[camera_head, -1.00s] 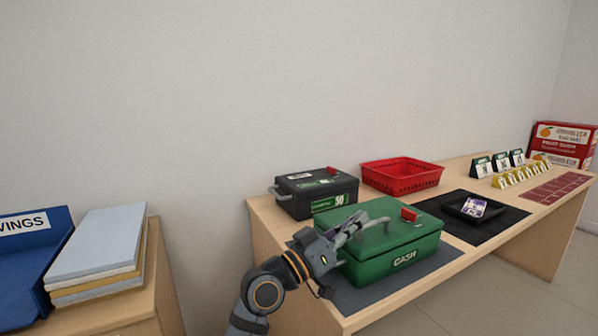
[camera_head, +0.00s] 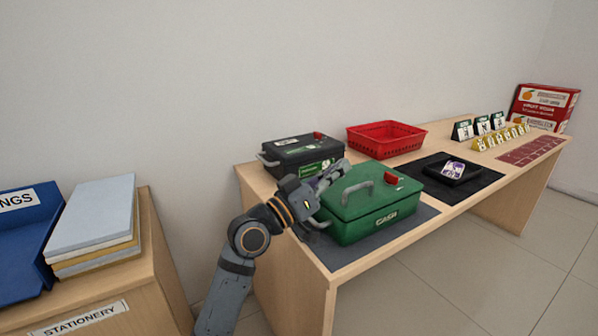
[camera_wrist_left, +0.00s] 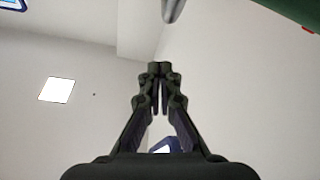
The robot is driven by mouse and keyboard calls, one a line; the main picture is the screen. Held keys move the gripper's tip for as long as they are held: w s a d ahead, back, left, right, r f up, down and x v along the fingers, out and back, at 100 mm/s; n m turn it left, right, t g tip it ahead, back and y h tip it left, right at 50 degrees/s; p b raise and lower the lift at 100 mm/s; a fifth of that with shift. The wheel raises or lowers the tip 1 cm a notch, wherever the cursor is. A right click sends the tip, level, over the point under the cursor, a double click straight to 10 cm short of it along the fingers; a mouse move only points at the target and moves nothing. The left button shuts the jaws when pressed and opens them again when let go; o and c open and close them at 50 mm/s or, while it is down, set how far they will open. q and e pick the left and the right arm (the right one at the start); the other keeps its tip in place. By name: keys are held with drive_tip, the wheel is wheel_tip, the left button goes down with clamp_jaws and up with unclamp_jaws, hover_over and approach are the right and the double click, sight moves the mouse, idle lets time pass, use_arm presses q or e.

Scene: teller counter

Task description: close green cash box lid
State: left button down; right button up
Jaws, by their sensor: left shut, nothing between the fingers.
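The green cash box (camera_head: 372,217) stands on a dark mat (camera_head: 350,258) on the counter. Its lid lies down on the body, with a grey handle and a red latch piece (camera_head: 391,178) on top; a fine gap along the seam is too small to tell. My left gripper (camera_head: 334,174) is at the box's left rear side, by the lid's edge; whether it touches is unclear. In the left wrist view the left gripper (camera_wrist_left: 158,92) is shut and empty, with a green part of the box (camera_wrist_left: 292,8) at the top right. My right gripper is not in view.
A black box (camera_head: 300,156) stands close behind my left gripper. A red basket (camera_head: 386,139) is at the back. A black tray (camera_head: 453,172) lies on a black mat to the right. The wooden counter's (camera_head: 335,276) front left corner is bare.

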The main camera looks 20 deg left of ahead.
use_arm(q)
drive_tip(key=p+v, duration=0.4)
drive_tip(key=v, duration=0.5)
drive_tip(key=shift+a+f, duration=0.2)
drive_tip(key=shift+f, duration=0.15)
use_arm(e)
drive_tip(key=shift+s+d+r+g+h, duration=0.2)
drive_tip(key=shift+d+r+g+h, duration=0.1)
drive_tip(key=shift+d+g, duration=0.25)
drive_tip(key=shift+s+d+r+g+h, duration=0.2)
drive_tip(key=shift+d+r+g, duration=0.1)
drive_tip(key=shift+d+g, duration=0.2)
